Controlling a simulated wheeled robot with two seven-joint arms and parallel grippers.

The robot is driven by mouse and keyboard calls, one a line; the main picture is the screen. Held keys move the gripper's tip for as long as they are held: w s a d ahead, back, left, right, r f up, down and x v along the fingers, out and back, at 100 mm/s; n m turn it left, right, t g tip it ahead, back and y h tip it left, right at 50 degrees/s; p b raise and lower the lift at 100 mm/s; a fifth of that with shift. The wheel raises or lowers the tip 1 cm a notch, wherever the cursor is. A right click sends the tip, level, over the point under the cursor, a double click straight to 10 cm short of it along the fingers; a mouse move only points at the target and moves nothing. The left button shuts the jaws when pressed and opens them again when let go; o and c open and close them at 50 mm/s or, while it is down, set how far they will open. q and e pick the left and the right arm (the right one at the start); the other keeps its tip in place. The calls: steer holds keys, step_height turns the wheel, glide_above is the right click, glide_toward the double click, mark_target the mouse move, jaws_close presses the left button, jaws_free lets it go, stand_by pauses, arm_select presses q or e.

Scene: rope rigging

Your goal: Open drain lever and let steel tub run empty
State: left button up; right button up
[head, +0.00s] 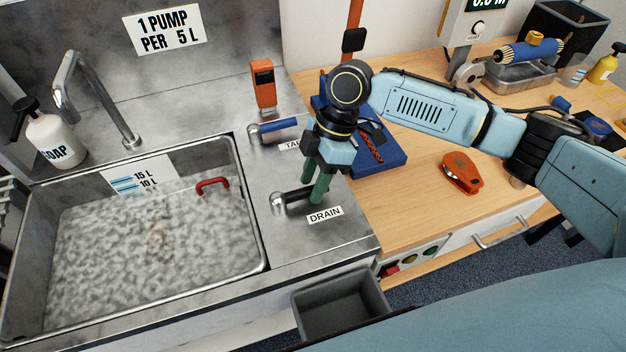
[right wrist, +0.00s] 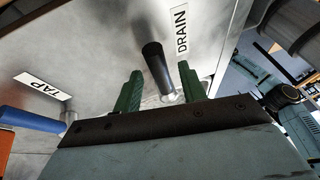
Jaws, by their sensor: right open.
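The steel tub (head: 250,202) is at the left of the head view, holding grey-white foamy liquid (head: 150,240). A level label (head: 138,178) marks 15 L and 10 L on its back wall. The drain lever (head: 294,198) has a black handle and a metal pivot, beside the DRAIN label (head: 325,214); in the right wrist view its handle (right wrist: 153,58) shows. My right gripper (head: 317,184) is open, with its green fingers on either side of the handle; contact cannot be told. In the right wrist view the gripper (right wrist: 160,86) straddles the handle. My left gripper is not in view.
The blue-handled tap lever (head: 280,125) sits behind the drain lever, near an orange-and-grey device (head: 263,83). A soap bottle (head: 46,135) and faucet (head: 95,100) stand left. A red handle (head: 212,185) is in the tub. A grey bin (head: 340,305) hangs in front.

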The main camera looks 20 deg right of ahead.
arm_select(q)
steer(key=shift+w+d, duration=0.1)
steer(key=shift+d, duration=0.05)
arm_select(e)
steer(key=shift+f, duration=0.15)
jaws_close()
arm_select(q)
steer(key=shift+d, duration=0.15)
